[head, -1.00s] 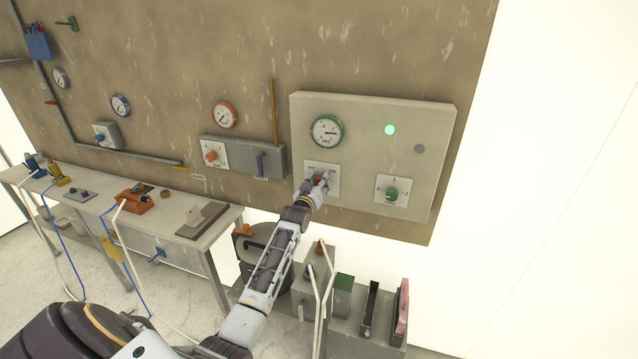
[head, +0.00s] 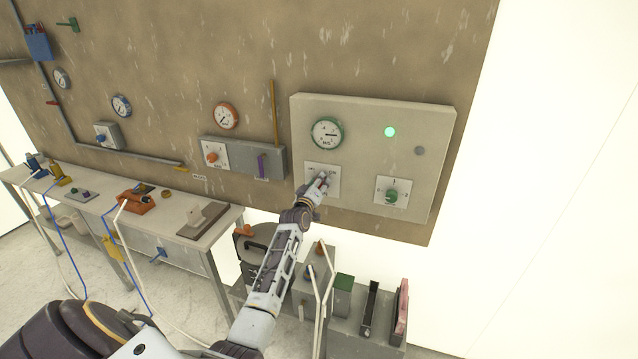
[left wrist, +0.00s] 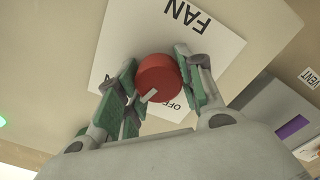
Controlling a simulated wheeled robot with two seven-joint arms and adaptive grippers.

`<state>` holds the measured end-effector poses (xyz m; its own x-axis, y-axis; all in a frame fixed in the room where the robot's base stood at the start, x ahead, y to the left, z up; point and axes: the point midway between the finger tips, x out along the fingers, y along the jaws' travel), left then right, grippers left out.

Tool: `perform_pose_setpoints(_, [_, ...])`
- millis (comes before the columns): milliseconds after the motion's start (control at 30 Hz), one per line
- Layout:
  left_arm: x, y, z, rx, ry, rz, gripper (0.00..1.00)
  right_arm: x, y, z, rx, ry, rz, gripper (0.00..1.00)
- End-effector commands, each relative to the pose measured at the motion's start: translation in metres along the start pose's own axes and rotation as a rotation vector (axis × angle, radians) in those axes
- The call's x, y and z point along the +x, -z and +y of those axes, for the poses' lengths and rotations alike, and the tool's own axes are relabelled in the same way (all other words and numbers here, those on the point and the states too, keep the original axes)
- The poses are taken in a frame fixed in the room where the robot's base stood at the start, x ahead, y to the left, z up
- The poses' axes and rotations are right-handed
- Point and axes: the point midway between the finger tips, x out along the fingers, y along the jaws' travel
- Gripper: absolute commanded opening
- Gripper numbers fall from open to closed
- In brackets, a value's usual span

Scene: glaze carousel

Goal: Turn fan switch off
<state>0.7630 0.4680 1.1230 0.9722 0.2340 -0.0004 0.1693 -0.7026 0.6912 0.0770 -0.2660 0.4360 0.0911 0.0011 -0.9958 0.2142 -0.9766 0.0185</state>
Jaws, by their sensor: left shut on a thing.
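The fan switch is a red round knob (left wrist: 158,78) with a pale pointer mark, on a white plate (left wrist: 205,25) lettered FAN and OFF. My left gripper (left wrist: 160,88) is shut on the knob, one green-padded finger on each side. In the head view my left gripper (head: 321,181) is at the plate's middle and covers most of the knob. The plate sits on a pale control panel (head: 360,112). My right gripper is not in view.
On the panel are a green-rimmed gauge (head: 327,133), a lit green lamp (head: 390,132), a grey unlit lamp (head: 420,151) and a green knob (head: 391,196). Left of it is a grey box with a purple lever (head: 262,166). A workbench (head: 222,213) and low bins stand below.

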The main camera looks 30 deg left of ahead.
Motion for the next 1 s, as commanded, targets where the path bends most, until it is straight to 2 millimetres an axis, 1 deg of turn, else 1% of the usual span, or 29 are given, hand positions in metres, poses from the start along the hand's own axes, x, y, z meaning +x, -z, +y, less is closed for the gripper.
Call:
perform_pose_setpoints(700, [0.0003,-0.0009,-0.0009,-0.686,-0.002,0.0,0.13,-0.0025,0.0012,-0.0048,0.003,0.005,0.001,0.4])
perform_pose_setpoints(1000, [0.0005,-0.001,-0.0013,-0.933,-0.003,0.0,0.13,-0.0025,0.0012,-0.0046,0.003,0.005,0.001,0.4])
